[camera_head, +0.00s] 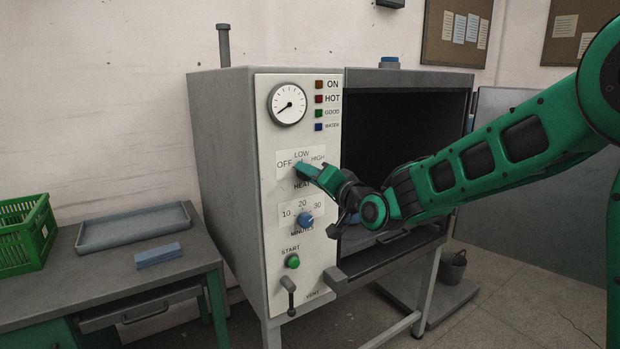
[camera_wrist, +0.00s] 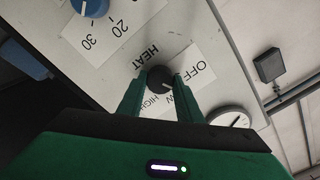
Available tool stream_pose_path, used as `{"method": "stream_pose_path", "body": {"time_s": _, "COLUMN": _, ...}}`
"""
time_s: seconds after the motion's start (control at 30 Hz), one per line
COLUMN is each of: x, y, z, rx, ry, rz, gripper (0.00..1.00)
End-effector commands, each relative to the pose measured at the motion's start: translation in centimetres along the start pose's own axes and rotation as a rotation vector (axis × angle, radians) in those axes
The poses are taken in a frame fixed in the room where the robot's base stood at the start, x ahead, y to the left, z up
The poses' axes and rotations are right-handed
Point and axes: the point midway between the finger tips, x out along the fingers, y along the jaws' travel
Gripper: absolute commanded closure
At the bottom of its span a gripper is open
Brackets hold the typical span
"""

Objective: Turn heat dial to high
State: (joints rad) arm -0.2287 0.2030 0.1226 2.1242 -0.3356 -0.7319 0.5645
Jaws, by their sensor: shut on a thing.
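The heat dial (camera_wrist: 160,76) is a dark round knob on the pale control panel, with OFF, LOW and HIGH marked around it. My gripper (camera_head: 303,172) reaches it from the right in the head view and hides most of it. In the wrist view the two green fingers (camera_wrist: 159,84) stand on either side of the knob, shut on it. I cannot make out which mark the dial's pointer faces.
Below the heat dial are a blue minutes dial (camera_head: 305,220), a green start button (camera_head: 292,262) and a vent lever (camera_head: 289,292). A pressure gauge (camera_head: 287,104) sits above. The dark open chamber (camera_head: 400,130) is to the right. A side table (camera_head: 110,270) stands left.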

Motion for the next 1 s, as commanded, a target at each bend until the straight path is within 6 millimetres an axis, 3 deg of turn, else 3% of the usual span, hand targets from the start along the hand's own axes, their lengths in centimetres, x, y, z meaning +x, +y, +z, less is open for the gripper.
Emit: {"method": "stream_pose_path", "body": {"time_s": 1.0, "x": -0.09, "y": 0.99, "z": -0.13, "rx": 0.961, "ry": 0.009, "rz": 0.010, "gripper": 0.90}}
